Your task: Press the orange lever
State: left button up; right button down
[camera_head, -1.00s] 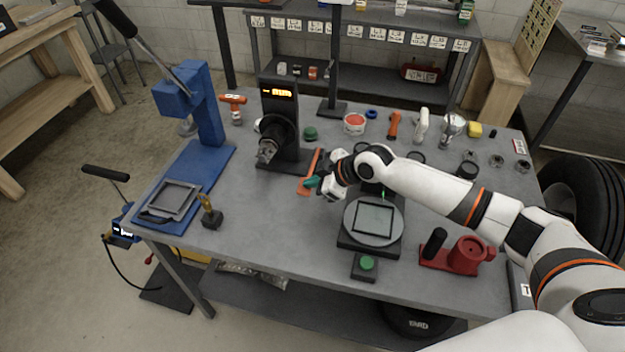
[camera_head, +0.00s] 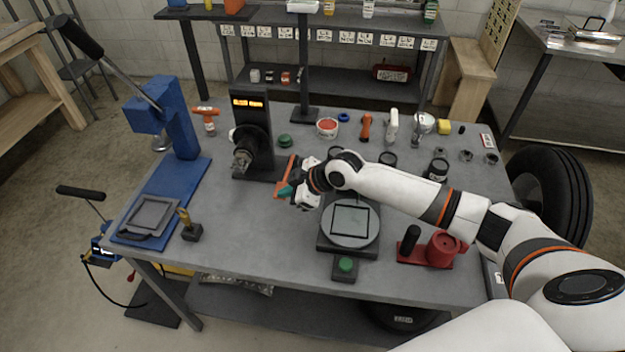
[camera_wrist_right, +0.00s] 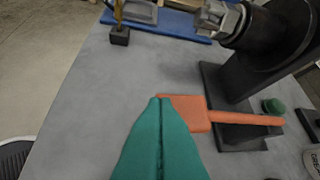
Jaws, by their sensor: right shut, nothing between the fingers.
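The orange lever (camera_head: 287,176) sticks out beside the base of a black machine with a lit display, on the grey table. In the right wrist view, its flat orange paddle (camera_wrist_right: 191,112) lies just beyond my fingertips, with a thin bar running right. My right gripper (camera_head: 285,190) has teal fingers, shut and empty, at the paddle end of the lever. In the wrist view, the fingertips (camera_wrist_right: 160,100) overlap the paddle's left edge; I cannot tell whether they touch it. My left gripper is not in view.
The black machine (camera_head: 252,125) stands behind the lever. A blue press (camera_head: 177,125) is at left, with a small yellow-handled tool (camera_head: 190,228) nearby. A round plate stand (camera_head: 350,222), a green button (camera_head: 345,264) and a red fixture (camera_head: 440,250) are at right.

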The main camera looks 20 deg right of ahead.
pick_arm(q)
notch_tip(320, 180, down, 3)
jog(key=b, duration=0.3)
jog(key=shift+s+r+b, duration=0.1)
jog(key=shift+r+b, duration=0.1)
jog(key=shift+b, duration=0.15)
pick_arm(e)
jog(key=s+v, duration=0.1)
jog(key=v, duration=0.9)
jog(key=shift+a, duration=0.35)
jog(key=shift+f, duration=0.1)
